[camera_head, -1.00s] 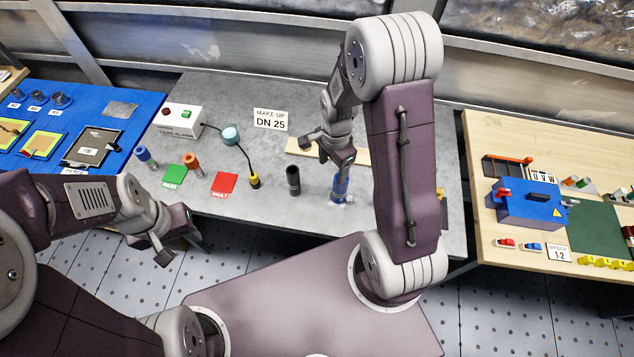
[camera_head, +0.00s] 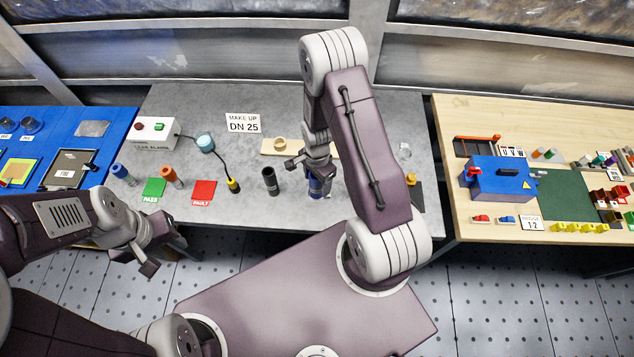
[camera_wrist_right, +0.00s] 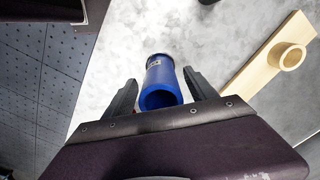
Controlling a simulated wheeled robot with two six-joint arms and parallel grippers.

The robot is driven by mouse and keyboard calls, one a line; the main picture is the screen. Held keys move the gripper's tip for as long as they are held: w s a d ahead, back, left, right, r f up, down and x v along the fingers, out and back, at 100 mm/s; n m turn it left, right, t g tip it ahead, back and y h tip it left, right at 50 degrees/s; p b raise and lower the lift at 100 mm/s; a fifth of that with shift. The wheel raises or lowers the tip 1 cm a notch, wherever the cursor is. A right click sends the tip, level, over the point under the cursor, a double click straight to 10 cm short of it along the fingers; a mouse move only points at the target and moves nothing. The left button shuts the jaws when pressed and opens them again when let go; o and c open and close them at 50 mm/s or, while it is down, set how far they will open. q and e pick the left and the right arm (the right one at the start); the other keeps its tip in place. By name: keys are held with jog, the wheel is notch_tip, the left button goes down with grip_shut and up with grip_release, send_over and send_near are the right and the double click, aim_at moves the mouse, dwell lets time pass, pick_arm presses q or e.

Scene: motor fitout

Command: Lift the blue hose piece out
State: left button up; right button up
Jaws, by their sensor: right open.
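The blue hose piece (camera_wrist_right: 160,85) is a short hollow tube in the right wrist view, standing between the two fingers of my right gripper (camera_wrist_right: 160,92). The fingers are open, one on each side, with a small gap visible. In the head view the hose piece (camera_head: 316,187) shows below my right gripper (camera_head: 311,170), partly covered by it. What holds its base is hidden. My left gripper (camera_head: 160,252) looks open and empty, in front of the grey bench's edge and away from the hose piece.
A black tube (camera_head: 270,181) stands close left of the hose piece. A wooden board (camera_head: 270,148) with a ring (camera_head: 280,143) lies behind. Orange (camera_head: 170,177) and blue (camera_head: 122,174) pieces stand further left. A clear fitting (camera_head: 404,151) sits at right.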

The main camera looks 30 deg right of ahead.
jog(key=shift+w+a+f, duration=0.15)
jog(key=shift+a, duration=0.05)
jog(key=shift+d, duration=0.1)
grip_shut()
notch_tip(320, 180, up, 10)
jog(key=b, duration=0.1)
dwell(0.3)
